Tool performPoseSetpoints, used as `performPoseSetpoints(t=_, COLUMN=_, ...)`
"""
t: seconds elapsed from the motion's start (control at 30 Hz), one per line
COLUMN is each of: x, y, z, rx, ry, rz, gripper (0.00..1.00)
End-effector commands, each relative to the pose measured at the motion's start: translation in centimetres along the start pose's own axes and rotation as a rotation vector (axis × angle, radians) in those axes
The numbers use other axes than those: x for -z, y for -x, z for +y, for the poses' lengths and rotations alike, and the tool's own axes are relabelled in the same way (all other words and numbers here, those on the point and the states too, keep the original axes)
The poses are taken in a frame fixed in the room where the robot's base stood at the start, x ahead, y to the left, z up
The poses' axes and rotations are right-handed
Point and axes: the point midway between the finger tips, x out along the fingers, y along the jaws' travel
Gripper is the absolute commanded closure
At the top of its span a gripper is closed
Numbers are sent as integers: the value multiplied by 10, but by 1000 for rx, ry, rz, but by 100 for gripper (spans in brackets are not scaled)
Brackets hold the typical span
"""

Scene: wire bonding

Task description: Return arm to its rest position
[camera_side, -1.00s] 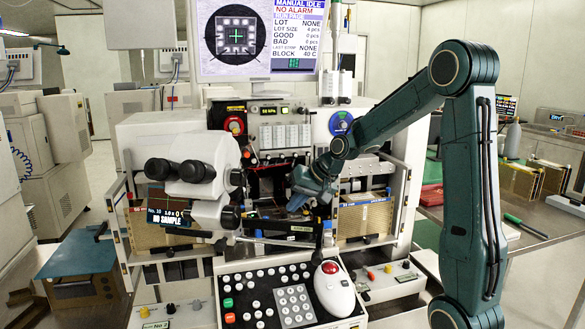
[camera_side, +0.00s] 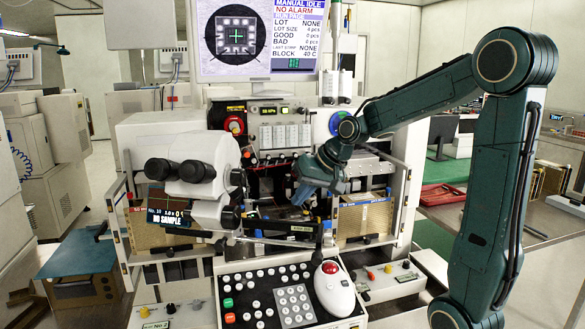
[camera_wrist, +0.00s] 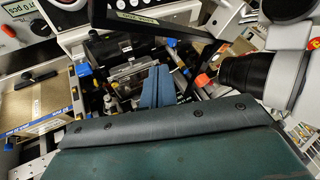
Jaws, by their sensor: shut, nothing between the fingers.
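My gripper (camera_side: 303,195) is in front of the wire bonder's work area, left of the brown magazine on the right side. In the wrist view its two blue fingers (camera_wrist: 157,87) lie side by side, closed, with nothing between them. They point toward the dark work-holder (camera_wrist: 118,55) of the bonder. My teal arm reaches in from the right in the side view. The exact gap between the fingertips and the machine parts is hard to judge.
The microscope eyepieces (camera_side: 182,171) stand left of my gripper, and an eyepiece is close on the right in the wrist view (camera_wrist: 245,73). The right magazine (camera_side: 364,219), keypad console (camera_side: 262,298) and white mouse (camera_side: 333,290) are nearby. The bench at right has free room.

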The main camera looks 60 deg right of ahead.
Motion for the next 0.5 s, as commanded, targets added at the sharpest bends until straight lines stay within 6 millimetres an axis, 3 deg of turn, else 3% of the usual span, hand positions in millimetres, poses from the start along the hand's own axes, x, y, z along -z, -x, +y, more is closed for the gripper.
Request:
performPoseSetpoints(t=0.2, x=-46, y=29, z=-35, rx=-24, ry=164, rz=-33, gripper=100)
performPoseSetpoints(t=0.5, x=-115, y=68, z=-55, rx=-51, ry=373, rz=-70, gripper=100)
